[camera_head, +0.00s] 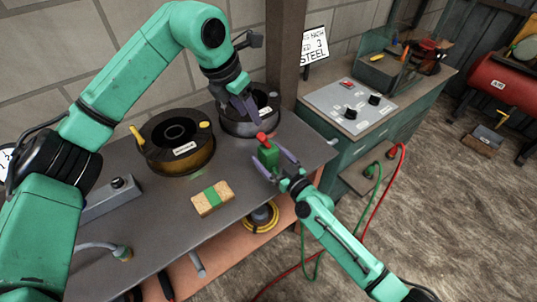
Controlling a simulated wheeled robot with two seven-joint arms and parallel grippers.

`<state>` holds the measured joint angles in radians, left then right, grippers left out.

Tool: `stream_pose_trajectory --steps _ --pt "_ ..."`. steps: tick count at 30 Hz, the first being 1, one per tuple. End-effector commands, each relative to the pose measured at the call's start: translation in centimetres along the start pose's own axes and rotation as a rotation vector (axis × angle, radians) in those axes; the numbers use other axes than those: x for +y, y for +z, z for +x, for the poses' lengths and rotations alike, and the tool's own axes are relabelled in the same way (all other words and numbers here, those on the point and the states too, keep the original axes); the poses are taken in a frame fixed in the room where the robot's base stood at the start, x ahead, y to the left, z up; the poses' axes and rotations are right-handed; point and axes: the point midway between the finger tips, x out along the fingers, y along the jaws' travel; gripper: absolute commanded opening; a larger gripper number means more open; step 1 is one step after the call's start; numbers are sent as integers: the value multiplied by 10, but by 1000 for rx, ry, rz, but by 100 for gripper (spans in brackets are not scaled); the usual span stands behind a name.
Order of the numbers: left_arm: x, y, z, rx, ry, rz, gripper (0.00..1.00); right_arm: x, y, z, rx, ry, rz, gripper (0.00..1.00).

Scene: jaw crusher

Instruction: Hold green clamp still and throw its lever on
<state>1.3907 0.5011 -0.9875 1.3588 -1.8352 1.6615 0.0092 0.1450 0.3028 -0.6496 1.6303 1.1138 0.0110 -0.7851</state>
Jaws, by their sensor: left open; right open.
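The green clamp (268,156) stands near the right front edge of the grey table, with a red lever (262,138) at its top. My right gripper (276,163) comes from the front right; its purple-grey fingers are open, one on each side of the clamp. I cannot tell whether they touch it. My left gripper (245,109) is above and behind the clamp, pointing down in front of a dark pot. It is open and apart from the lever.
The dark round pot (236,126) and a larger dark drum with an amber base (176,157) stand at the back of the table (150,207). A control panel (348,107) sits at right.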

Motion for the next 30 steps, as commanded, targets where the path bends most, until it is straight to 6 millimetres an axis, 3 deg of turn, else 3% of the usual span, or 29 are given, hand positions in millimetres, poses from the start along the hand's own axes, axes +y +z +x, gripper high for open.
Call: stream_pose_trajectory --steps 9,11,17,20,21,24,30 --pt "0 0 0 0 0 0 50 0 0 7 -1 0 -1 98" --pt "0 0 0 0 0 0 50 0 0 7 -1 0 -1 78" --pt "0 0 0 0 0 0 50 0 0 7 -1 0 -1 2" --pt "0 0 0 0 0 0 46 0 0 7 -1 0 -1 0" --pt "0 0 0 -1 -2 1 31 0 0 7 -1 0 -1 0" --pt "-4 -3 7 -15 -40 17 0 0 0 7 -1 0 -1 0" --pt "-29 -19 38 -184 -284 105 0 0 0 7 -1 0 0 0"
